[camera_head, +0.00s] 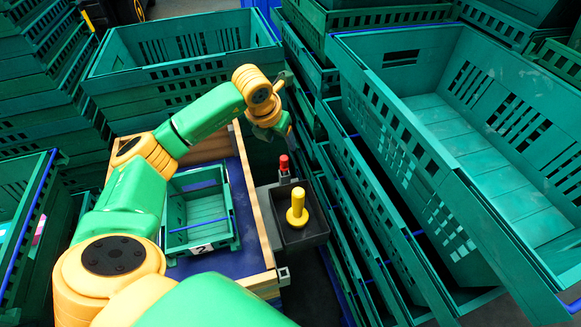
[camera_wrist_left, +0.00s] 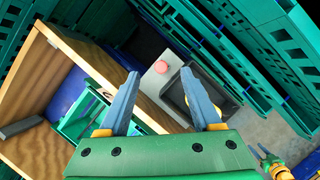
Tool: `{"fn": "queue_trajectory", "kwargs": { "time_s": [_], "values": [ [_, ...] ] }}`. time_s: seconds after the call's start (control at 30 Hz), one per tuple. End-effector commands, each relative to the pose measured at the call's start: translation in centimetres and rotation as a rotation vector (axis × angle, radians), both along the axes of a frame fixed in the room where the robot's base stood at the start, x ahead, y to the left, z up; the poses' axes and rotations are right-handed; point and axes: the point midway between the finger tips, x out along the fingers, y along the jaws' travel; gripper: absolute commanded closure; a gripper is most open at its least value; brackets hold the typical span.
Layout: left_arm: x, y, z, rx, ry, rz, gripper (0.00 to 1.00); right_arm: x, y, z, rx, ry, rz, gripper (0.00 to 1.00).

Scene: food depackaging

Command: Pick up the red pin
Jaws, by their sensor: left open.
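The red pin (camera_head: 284,163) stands upright on a grey block behind the dark tray in the head view. In the left wrist view, the red pin (camera_wrist_left: 160,66) shows from above, between and beyond the fingertips. My left gripper (camera_head: 284,122) is above and behind the pin in the head view, apart from it. In the left wrist view, my left gripper (camera_wrist_left: 160,75) has its two grey fingers spread, with nothing between them. What seems to be my right gripper (camera_wrist_left: 266,156) shows small at the lower right; its jaws are unclear.
A yellow pin (camera_head: 297,207) stands in the dark tray (camera_head: 320,232), close to the red pin. A small green crate (camera_head: 203,246) sits left on a blue surface with a wooden edge (camera_head: 251,205). Tall stacks of green crates (camera_head: 470,190) crowd the right.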

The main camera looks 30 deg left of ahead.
Motion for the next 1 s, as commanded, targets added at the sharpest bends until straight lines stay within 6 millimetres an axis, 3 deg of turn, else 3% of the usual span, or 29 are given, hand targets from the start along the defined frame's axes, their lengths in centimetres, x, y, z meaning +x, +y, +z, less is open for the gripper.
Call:
{"fn": "queue_trajectory", "kwargs": {
  "time_s": [0.03, 0.17, 0.37, 0.6, 0.87, 1.0],
  "values": [
    [0.0, 0.0, -1.8, 0.000, 0.000, 0.000, 0.35, -0.3, 0.0, -1.8, 0.000, 0.006, 0.000, 0.50],
    [0.0, 0.0, -3.2, -0.001, 0.000, -0.001, 0.35, -0.8, 0.0, -3.2, -0.001, 0.016, 0.000, 0.50],
    [0.6, 0.0, -4.8, -0.004, 0.004, 0.000, 0.35, -0.7, 0.0, -2.5, -0.001, 0.013, 0.000, 0.50],
    [2.0, 0.1, -9.1, -0.004, 0.002, 0.001, 0.35, -0.5, 0.0, -2.1, -0.001, 0.010, 0.000, 0.50],
    [2.2, 0.2, -9.7, -0.001, 0.000, -0.003, 0.35, -0.4, 0.0, -2.1, -0.001, 0.008, 0.000, 0.50],
    [2.2, 0.2, -9.7, -0.001, 0.000, -0.003, 0.70, -0.4, 0.0, -2.1, -0.001, 0.008, 0.000, 0.50]
  ]
}}
